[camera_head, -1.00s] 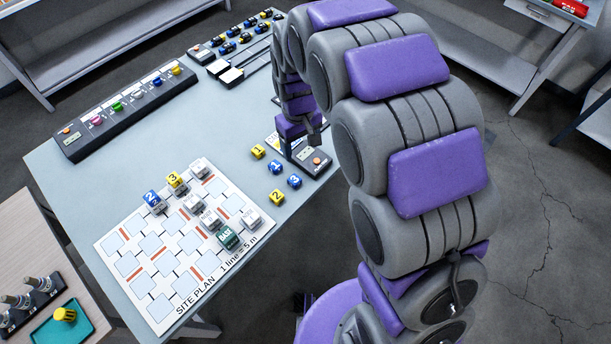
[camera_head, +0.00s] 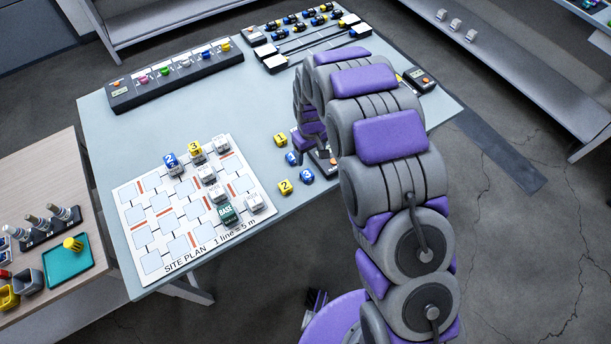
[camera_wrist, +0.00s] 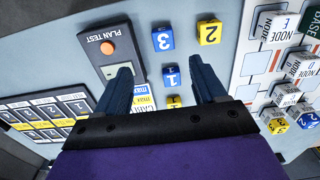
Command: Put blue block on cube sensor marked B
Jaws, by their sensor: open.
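Loose numbered blocks lie on the table: blue 3 (camera_head: 307,175), blue 1 (camera_head: 291,158), yellow 1 (camera_head: 280,140) and yellow 2 (camera_head: 285,187). In the wrist view, blue 1 (camera_wrist: 171,77) lies between the fingers of my open, empty gripper (camera_wrist: 161,66), with blue 3 (camera_wrist: 163,39) ahead of it. Another blue block, numbered 2 (camera_head: 170,159), sits on a white cube sensor on the site plan (camera_head: 154,262). Yellow 3 (camera_head: 194,149) sits on another. Bare cube sensors include NODE E (camera_wrist: 272,25) and NODE D (camera_wrist: 300,65). I cannot read a B on any cube.
A green base block (camera_head: 227,213) stands on the plan among the cubes. A plan test box (camera_wrist: 108,48) with an orange button is beside the loose blocks. A long panel with coloured knobs (camera_head: 180,75) lies along the back left. A side table (camera_head: 50,190) holds a teal tray (camera_head: 66,263).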

